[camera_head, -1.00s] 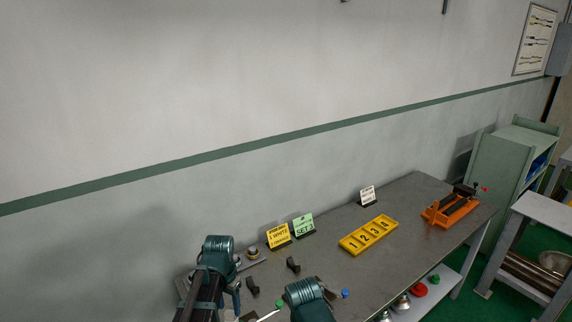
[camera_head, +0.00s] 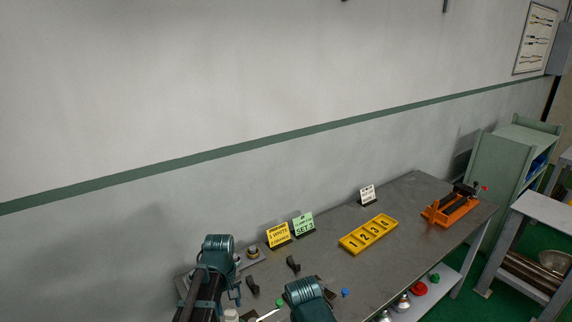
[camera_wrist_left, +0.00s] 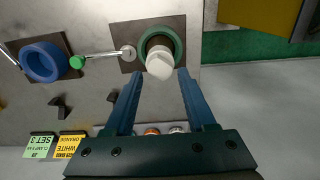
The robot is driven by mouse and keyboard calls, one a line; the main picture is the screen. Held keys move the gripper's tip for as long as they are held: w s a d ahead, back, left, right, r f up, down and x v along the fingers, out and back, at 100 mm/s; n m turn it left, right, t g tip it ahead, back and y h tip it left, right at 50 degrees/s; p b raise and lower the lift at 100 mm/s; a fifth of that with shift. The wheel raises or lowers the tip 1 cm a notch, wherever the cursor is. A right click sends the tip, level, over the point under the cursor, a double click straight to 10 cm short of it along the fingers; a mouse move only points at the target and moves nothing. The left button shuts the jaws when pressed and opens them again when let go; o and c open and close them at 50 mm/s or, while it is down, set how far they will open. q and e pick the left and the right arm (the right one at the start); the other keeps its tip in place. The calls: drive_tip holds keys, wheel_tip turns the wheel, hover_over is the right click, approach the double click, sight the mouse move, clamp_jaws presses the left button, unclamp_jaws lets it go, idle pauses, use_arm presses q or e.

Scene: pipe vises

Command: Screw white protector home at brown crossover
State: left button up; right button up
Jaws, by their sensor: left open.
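The white protector (camera_wrist_left: 160,64) stands upright in the left wrist view, at the end of a dark brownish body (camera_wrist_left: 157,41), apparently the brown crossover, inside a green ring (camera_wrist_left: 178,46). I cannot tell how far it is threaded on. My left gripper (camera_wrist_left: 160,76) is open, its two blue fingers apart, with the white protector between and just beyond their tips. I see no finger touching it. In the head view a small white top (camera_head: 232,315) shows at the lower edge beside my left arm. My right gripper's fingers are not visible.
In the left wrist view a blue ring (camera_wrist_left: 42,62) and a green-knobbed rod (camera_wrist_left: 100,55) lie beside it. Sign cards (camera_head: 279,235), a yellow numbered tray (camera_head: 368,234) and an orange vise (camera_head: 450,207) stand on the grey bench (camera_head: 405,195). The bench between tray and vise is clear.

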sight(231, 315)
use_arm(q)
drive_tip(key=n, duration=0.6)
drive_tip(key=shift+n, duration=0.4)
drive_tip(key=shift+f, duration=0.15)
wheel_tip(231, 315, down, 2)
drive_tip(key=shift+f+b, duration=0.1)
drive_tip(key=shift+b, duration=1.05)
